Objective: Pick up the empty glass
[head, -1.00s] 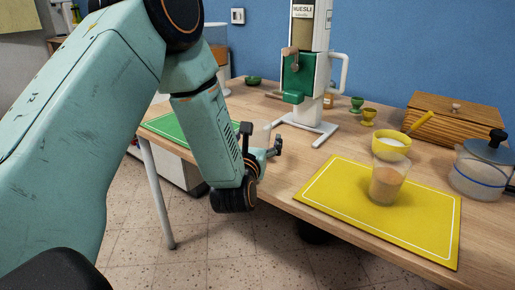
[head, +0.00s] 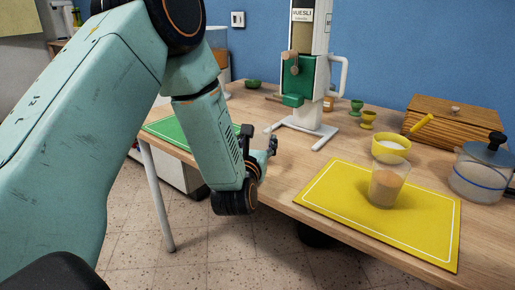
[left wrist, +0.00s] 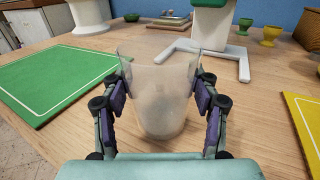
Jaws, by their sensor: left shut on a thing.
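The empty glass (left wrist: 158,95) is clear and stands upright between my left gripper's fingers in the left wrist view. My left gripper (left wrist: 161,92) is shut on it, with a dark finger pad against each side. The glass appears to be on or just above the wooden table; I cannot tell which. In the head view my left gripper (head: 258,146) is over the table's front edge, and the glass is largely hidden behind it. My right gripper is not in view.
A filled glass (head: 386,187) stands on the yellow mat (head: 420,230), near a yellow bowl (head: 391,149). The muesli dispenser (head: 308,75) stands behind my left gripper. A green mat (left wrist: 55,78) lies left of it. A lidded pot (head: 478,172) and wooden box (head: 455,122) are right.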

